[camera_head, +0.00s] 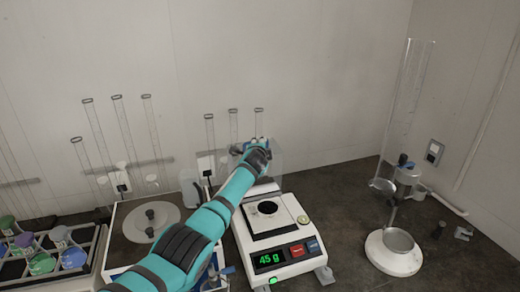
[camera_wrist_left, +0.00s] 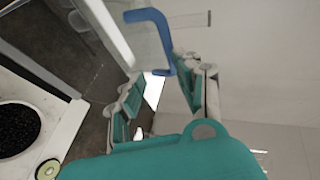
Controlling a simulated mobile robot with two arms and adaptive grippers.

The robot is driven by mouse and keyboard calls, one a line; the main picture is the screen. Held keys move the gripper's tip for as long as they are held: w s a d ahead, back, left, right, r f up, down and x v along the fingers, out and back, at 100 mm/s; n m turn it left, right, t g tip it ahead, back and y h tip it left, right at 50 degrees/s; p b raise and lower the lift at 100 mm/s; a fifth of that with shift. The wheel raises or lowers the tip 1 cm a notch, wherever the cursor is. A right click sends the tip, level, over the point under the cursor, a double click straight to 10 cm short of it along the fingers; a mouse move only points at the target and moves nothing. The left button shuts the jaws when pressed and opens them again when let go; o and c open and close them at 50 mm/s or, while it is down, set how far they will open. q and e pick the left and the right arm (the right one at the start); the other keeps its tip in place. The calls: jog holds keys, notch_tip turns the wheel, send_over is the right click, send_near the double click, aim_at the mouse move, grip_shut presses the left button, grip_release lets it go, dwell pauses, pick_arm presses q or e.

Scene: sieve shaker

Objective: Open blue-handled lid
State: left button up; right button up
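The blue handle (camera_wrist_left: 154,20) shows in the left wrist view as a bent bar on a clear panel, which looks like the lid. My left gripper (camera_wrist_left: 152,95) is open, its two teal-padded fingers apart. The handle's lower end is close to the right-hand finger; I cannot tell if they touch. In the head view my left gripper (camera_head: 256,152) is above the back of the white balance (camera_head: 278,246), beside a faint clear panel. The gripper hides most of the handle there. My right gripper is not in view.
A dish of black grains (camera_head: 267,207) sits on the balance, whose display reads 45 g. A sieve shaker plate (camera_head: 150,222) is at left, beside a rack of colored-cap bottles (camera_head: 60,240). A stand with a clear tube (camera_head: 408,100) is at right. Dark counter is free between.

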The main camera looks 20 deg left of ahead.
pick_arm(q)
jog(key=shift+s, duration=0.1)
jog(key=v, duration=1.2)
